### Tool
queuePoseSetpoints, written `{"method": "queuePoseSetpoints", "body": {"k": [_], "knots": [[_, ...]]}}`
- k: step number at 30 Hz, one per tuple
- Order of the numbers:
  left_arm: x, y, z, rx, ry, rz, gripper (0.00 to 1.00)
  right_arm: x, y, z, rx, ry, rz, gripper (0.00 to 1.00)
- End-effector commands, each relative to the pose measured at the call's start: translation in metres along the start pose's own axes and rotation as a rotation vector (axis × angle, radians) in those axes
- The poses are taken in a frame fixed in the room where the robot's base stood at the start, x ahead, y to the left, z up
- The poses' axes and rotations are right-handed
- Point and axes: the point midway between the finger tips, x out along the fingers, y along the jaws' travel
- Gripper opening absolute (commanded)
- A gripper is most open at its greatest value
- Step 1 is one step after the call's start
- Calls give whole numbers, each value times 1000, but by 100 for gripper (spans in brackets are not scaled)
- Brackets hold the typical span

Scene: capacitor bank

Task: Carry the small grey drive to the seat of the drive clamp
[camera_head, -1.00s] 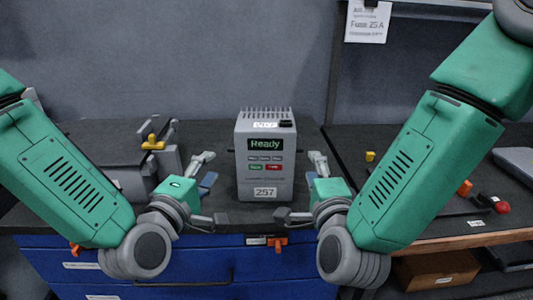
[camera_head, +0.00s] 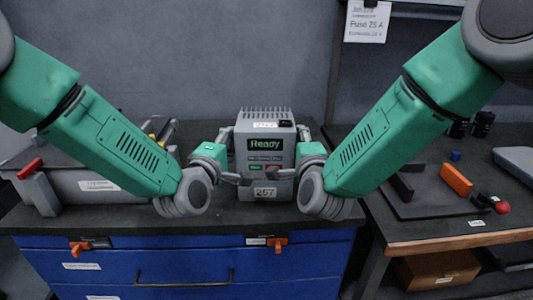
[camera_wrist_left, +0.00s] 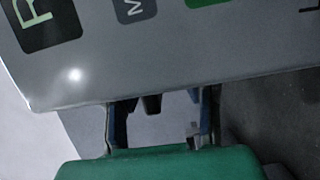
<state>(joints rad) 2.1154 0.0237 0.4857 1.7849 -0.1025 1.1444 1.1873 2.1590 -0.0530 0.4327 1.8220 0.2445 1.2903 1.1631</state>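The small grey drive (camera_head: 265,182) stands upright on the dark bench top, with a lit "Ready" display and a 257 label. My left gripper (camera_head: 235,156) is at its left side and my right gripper (camera_head: 292,154) at its right side. Each has one finger towards the back and one towards the front, spread apart with a gap. I cannot tell whether they touch the drive. In the left wrist view, the left gripper's fingers (camera_wrist_left: 160,115) are apart below the edge of the drive's front face (camera_wrist_left: 110,65). I cannot tell which fixture is the drive clamp.
A grey labelled unit (camera_head: 95,186) with a red-handled part (camera_head: 30,169) stands at the left, partly behind my arm. On the right bench are a black plate (camera_head: 430,207), an upright orange block (camera_head: 456,180) and a red knob (camera_head: 502,207). Blue drawers (camera_head: 185,265) are below.

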Motion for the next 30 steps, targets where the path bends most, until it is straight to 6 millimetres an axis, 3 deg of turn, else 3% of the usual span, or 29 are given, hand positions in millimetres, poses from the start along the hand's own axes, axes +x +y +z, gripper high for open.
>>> {"method": "queuePoseSetpoints", "body": {"k": [3,4,6,7,22,30], "knots": [[0,0,1,0,-2,1,33,0,0,0,0,0,0,33],[0,0,1,0,-2,1,26,0,0,0,0,0,0,26],[0,0,1,0,-2,1,1,0,0,0,0,0,0,1],[0,0,1,0,-2,1,0,0,0,0,0,0,0,0],[0,4,2,0,-2,2,0,0,-4,0,0,-1,-1,0],[0,24,1,0,-2,5,0,-1,-24,1,0,-1,-5,0]]}}
